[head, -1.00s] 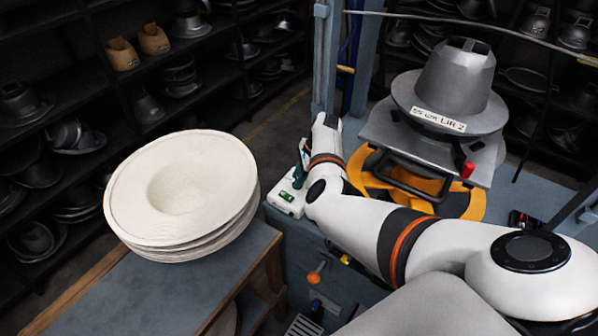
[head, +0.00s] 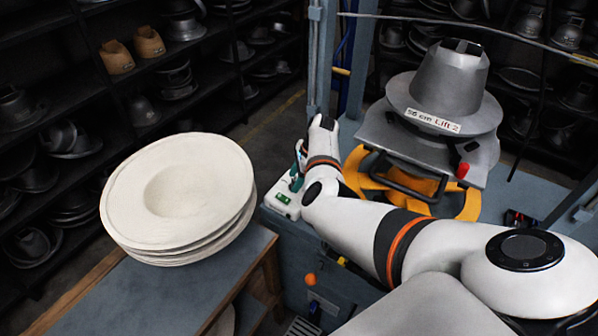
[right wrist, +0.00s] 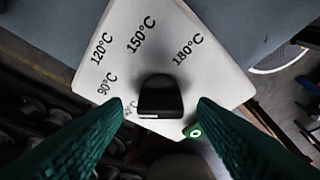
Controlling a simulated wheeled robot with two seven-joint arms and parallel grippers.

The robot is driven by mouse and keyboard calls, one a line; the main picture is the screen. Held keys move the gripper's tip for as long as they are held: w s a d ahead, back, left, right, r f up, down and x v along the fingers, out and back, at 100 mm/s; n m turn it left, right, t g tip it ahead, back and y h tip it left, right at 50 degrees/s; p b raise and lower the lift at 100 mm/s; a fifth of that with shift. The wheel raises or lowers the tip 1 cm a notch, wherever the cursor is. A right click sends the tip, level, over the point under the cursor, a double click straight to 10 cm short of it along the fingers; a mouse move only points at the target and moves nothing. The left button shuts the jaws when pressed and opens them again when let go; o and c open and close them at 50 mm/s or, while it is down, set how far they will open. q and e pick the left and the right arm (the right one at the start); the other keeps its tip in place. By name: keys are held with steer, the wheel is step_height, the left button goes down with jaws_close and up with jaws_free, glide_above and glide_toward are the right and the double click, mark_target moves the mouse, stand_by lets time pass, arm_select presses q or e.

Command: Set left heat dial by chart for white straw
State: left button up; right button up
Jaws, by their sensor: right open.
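The heat dial is a black knob (right wrist: 161,97) on a white panel printed with temperatures, 90°C, 120°C, 150°C and 180°C, in the right wrist view. A small white mark shows at the knob's lower edge. The dial's white box (head: 281,199) stands at the machine's left corner in the head view. My right gripper (right wrist: 160,108) is open, its green fingers to either side of the knob; I cannot tell if they touch it. In the head view the right gripper (head: 297,172) is over the box and hides the knob. White straw hats (head: 180,190) lie stacked at left. No chart is readable.
A metal hat block (head: 450,85) labelled "Lift 2" stands on the press, above a yellow ring (head: 462,205). A green button (right wrist: 193,131) sits beside the knob. An orange-knobbed lever (head: 311,279) is below the box. Dark shelves stand behind.

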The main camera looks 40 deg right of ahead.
steer(key=b+v, duration=0.1)
steer(key=v, duration=1.1)
steer(key=shift+b, duration=0.3)
